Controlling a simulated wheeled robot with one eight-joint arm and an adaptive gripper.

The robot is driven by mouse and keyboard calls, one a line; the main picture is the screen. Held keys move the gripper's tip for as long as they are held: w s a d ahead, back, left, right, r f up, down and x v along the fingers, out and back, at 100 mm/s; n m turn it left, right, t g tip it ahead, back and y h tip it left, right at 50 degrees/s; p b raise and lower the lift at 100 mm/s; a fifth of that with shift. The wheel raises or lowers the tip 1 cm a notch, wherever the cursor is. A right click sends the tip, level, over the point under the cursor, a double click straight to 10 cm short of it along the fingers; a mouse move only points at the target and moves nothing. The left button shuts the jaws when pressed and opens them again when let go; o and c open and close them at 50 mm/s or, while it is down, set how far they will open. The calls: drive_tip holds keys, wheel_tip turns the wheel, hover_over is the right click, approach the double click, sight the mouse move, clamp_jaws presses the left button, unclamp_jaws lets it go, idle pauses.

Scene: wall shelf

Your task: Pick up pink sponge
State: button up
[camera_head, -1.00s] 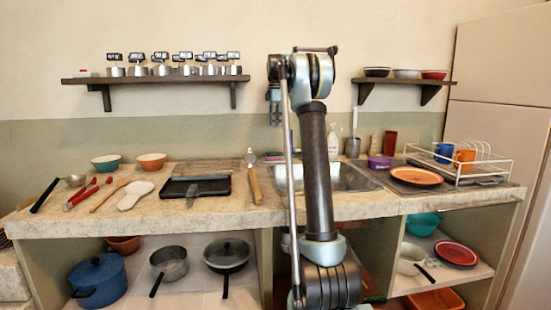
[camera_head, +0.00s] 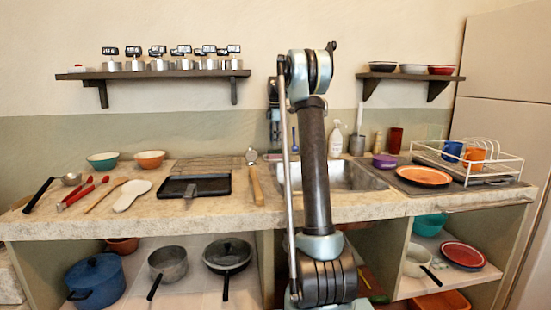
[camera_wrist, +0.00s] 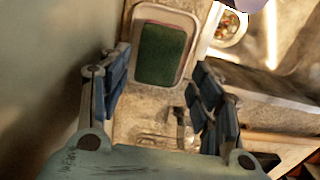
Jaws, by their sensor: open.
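In the wrist view, a sponge with a dark green top (camera_wrist: 162,54) and a thin pinkish edge lies in a pale rectangular dish (camera_wrist: 189,19). My gripper (camera_wrist: 160,72) is open and empty, with one finger on each side of the view. The sponge shows between and beyond the fingertips; I see no contact. In the head view, my gripper (camera_head: 274,132) hangs behind my arm over the back of the counter, left of the sink.
The sink (camera_head: 350,178) is partly behind my arm. A spray bottle (camera_head: 336,139) and a purple bowl (camera_head: 385,161) stand near it. A wall shelf (camera_head: 150,73) is up to the left. In the wrist view, a wall fills the left side.

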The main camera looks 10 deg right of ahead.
sight(276, 151)
drive_tip(key=shift+w+f, duration=0.1)
drive_tip(key=shift+f, duration=3.25)
drive_tip(key=c, duration=0.4)
